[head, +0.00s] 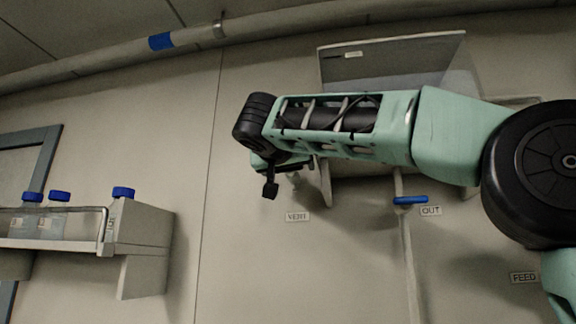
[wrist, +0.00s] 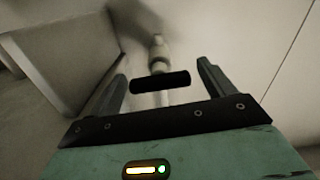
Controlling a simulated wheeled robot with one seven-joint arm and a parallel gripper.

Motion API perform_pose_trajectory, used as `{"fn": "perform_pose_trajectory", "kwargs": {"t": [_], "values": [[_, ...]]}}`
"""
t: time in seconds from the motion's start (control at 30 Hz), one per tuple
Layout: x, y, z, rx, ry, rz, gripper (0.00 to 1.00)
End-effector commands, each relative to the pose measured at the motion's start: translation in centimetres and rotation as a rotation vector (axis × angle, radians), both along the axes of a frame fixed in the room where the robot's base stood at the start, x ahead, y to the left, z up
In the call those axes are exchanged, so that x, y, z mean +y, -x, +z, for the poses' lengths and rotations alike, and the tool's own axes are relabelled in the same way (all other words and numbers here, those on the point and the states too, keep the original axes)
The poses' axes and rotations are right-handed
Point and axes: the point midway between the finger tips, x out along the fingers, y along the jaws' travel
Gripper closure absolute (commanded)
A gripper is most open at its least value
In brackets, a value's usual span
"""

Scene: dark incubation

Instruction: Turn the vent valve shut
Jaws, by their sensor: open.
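The vent valve shows in the wrist view as a black bar handle (wrist: 160,82) on a pale stem (wrist: 158,50). The handle lies crosswise in the picture. My gripper (wrist: 161,72) is open, with one finger on each side of the handle and a visible gap at both ends. I cannot tell how deep the handle sits between the fingers. In the head view my gripper (head: 271,184) is just above and left of the VENT label (head: 297,216). My arm and gripper hide most of the valve there.
A blue-handled valve (head: 410,200) marked OUT is on a pipe to the right. A FEED label (head: 523,278) is lower right. A hood (head: 395,62) is behind my arm. A shelf (head: 145,232) with blue-capped bottles (head: 58,222) is at left. The wall between is clear.

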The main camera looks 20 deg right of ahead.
Motion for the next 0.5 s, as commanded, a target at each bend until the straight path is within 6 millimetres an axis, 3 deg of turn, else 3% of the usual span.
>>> {"fn": "perform_pose_trajectory", "kwargs": {"t": [0.13, 0.3, 0.5], "values": [[0.0, 0.01, -0.02, 0.0, 0.0, 0.0, 0.21], [0.02, 0.02, -0.01, 0.0, 0.0, 0.0, 0.63], [0.05, 0.01, -0.32, -0.014, -0.017, 0.001, 0.62]]}}
